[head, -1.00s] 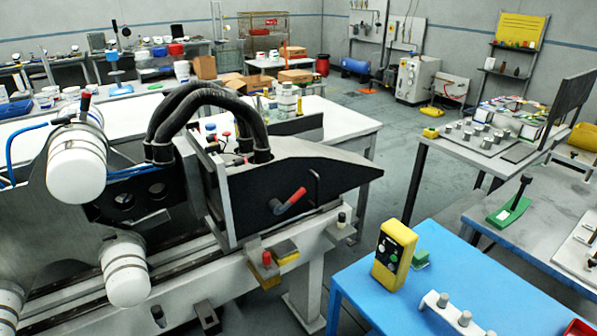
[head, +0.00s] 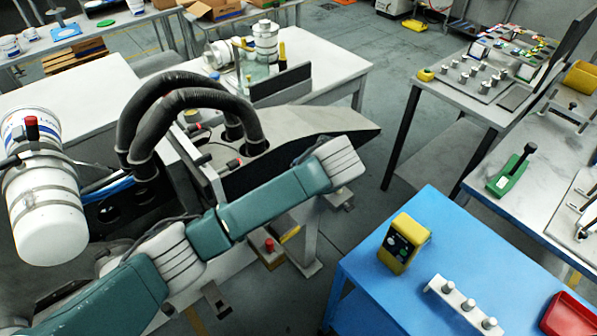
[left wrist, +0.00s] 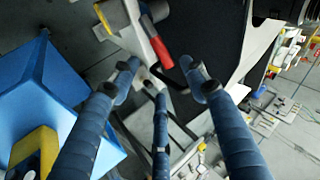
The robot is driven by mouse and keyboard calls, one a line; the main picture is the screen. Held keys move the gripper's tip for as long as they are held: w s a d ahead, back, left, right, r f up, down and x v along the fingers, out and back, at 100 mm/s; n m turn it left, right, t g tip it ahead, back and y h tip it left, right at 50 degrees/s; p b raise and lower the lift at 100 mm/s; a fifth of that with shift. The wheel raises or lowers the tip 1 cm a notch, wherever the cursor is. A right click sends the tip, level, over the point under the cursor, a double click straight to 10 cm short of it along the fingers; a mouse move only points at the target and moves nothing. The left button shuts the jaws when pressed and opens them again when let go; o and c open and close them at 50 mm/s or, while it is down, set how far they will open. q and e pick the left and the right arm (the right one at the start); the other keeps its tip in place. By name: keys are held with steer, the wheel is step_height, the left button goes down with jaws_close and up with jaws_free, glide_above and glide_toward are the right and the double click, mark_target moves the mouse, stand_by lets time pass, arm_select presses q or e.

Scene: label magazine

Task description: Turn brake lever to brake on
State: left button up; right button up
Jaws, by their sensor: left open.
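The brake lever's red grip (left wrist: 161,52) shows in the left wrist view, on the dark side panel (left wrist: 210,35) of the machine. In the head view my left arm covers the lever. My left gripper (left wrist: 161,80) is open, its blue fingers spread and pointing toward the panel. In the picture the red grip lies just above the fingertips, between the left and right fingers. I cannot tell whether any finger touches it. In the head view the gripper is hidden behind my wrist. My right gripper is not in view.
A black bent rod (left wrist: 180,84) sits close to the fingertips. Thick black hoses (head: 170,105) arch over the machine. A red-topped button (head: 269,245) is below my arm. A blue table (head: 385,285) with a yellow control box (head: 405,243) stands to the right.

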arm_select(q)
steer(key=p+x, duration=0.2)
steer(key=x, duration=0.7)
steer(key=c, duration=0.5)
jaws_close()
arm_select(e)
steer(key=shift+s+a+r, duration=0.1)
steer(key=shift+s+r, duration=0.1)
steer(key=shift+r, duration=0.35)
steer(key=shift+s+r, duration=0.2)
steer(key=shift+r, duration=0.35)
